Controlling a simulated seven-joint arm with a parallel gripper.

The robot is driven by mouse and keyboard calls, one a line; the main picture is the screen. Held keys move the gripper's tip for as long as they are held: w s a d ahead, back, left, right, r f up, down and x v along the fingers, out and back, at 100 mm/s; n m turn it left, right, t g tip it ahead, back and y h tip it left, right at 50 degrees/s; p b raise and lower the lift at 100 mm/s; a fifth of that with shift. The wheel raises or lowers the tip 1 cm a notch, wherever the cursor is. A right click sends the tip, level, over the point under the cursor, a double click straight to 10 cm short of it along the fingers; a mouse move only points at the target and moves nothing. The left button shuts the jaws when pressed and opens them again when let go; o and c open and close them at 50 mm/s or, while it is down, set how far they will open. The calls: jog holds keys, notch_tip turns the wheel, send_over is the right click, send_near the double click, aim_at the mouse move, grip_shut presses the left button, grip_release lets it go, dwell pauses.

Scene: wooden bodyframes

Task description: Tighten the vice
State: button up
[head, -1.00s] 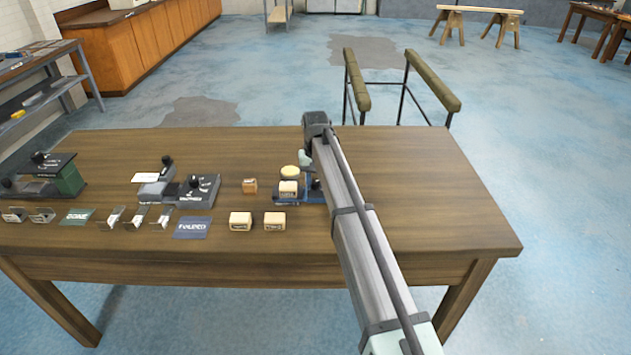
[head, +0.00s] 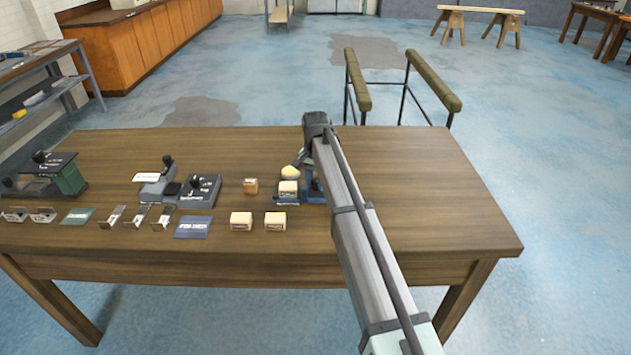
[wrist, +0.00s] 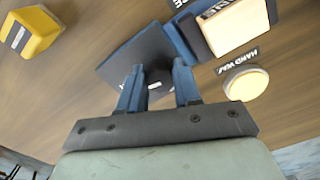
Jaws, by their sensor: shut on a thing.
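The small blue vice (head: 315,197) stands on the wooden table, with a pale wooden block (head: 289,187) at its jaws. In the wrist view the vice's blue jaw (wrist: 192,38) and the block (wrist: 235,25) show at the top, beside a dark plate. My gripper (wrist: 160,75) points down over the dark plate, its two blue fingers a little apart and shut on what seems to be the vice's handle, mostly hidden between them. In the head view my gripper (head: 306,172) is at the vice's far right side, partly hidden by my arm.
A round cream hand-wax disc (wrist: 246,82) lies close to the vice. Dark grey devices (head: 199,191) stand further left. The table's right side is clear.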

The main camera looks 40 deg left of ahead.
aim_at(316, 182)
dwell(0.3)
jog(key=o, duration=1.1)
jog(key=shift+c, duration=0.2)
notch_tip(316, 182, up, 14)
jog(key=shift+d+f, duration=0.1)
jog(key=shift+f, duration=0.05)
